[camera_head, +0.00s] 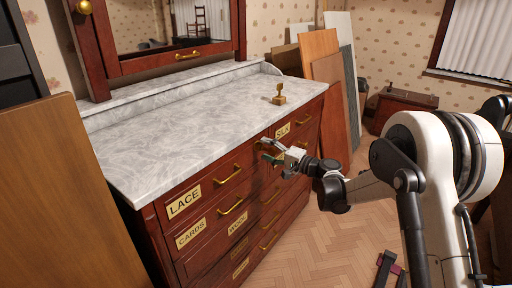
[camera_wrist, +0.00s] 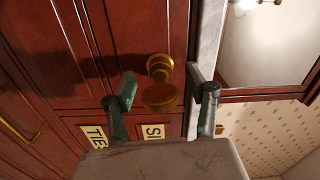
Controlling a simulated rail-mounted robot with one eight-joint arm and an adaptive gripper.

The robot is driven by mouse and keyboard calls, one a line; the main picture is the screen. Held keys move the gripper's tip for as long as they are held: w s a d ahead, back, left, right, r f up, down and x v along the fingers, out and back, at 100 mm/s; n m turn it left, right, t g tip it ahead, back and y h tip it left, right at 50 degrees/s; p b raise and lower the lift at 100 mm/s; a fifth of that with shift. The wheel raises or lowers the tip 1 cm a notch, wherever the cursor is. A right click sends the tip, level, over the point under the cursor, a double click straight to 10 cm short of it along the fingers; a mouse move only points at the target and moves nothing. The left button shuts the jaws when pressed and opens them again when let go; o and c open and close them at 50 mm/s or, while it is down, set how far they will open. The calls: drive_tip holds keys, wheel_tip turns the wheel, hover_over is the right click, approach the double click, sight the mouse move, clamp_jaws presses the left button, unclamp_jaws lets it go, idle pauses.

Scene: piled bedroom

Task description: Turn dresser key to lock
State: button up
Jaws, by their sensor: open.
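The red-brown dresser (camera_head: 150,226) has a pale marble top and brass handles. My gripper (camera_head: 268,150) is open at its front, near the SILK label (camera_head: 283,131). In the wrist view, my gripper (camera_wrist: 160,74) has its fingers on either side of a brass piece (camera_wrist: 160,97) in front of a round brass fitting (camera_wrist: 159,66) on the dresser front. The brass piece may be the key; its shape is unclear, and no finger visibly grips it. The head view mostly hides this spot behind my gripper. A small brass object (camera_head: 279,96) stands on the marble top.
A mirror (camera_head: 150,22) stands at the back of the dresser. Boards (camera_head: 325,78) lean beyond its right end, and a wooden panel (camera_head: 50,195) stands at left. A red-brown chest (camera_head: 402,106) sits farther back. Parquet floor (camera_head: 330,245) is open in front.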

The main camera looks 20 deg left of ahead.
drive_tip(key=b+v, duration=0.1)
drive_tip(key=v, duration=0.4)
drive_tip(key=shift+d, duration=0.35)
idle(0.3)
drive_tip(key=s+d+r+t+h, duration=0.1)
drive_tip(key=s+d+r+h, duration=0.3)
drive_tip(key=d, duration=0.3)
drive_tip(key=s+d+r+n+h, duration=0.1)
drive_tip(key=s+d+r, duration=0.2)
drive_tip(key=s+d, duration=0.25)
drive_tip(key=s+d+r+t+h, duration=0.1)
drive_tip(key=s+d+r+h, duration=0.25)
drive_tip(key=d, duration=0.35)
drive_tip(key=s+d+f+h, duration=0.2)
drive_tip(key=s+d+h, duration=0.2)
drive_tip(key=s+d, duration=0.85)
drive_tip(key=s+d+f+h, duration=0.2)
drive_tip(key=s+d+h, duration=0.3)
drive_tip(key=s+d, duration=0.7)
wheel_tip(320, 180, up, 13)
drive_tip(key=s+p, duration=0.1)
drive_tip(key=p, duration=1.2)
drive_tip(key=shift+a+t, duration=0.15)
drive_tip(key=shift+t, duration=0.25)
drive_tip(key=shift+f, duration=0.1)
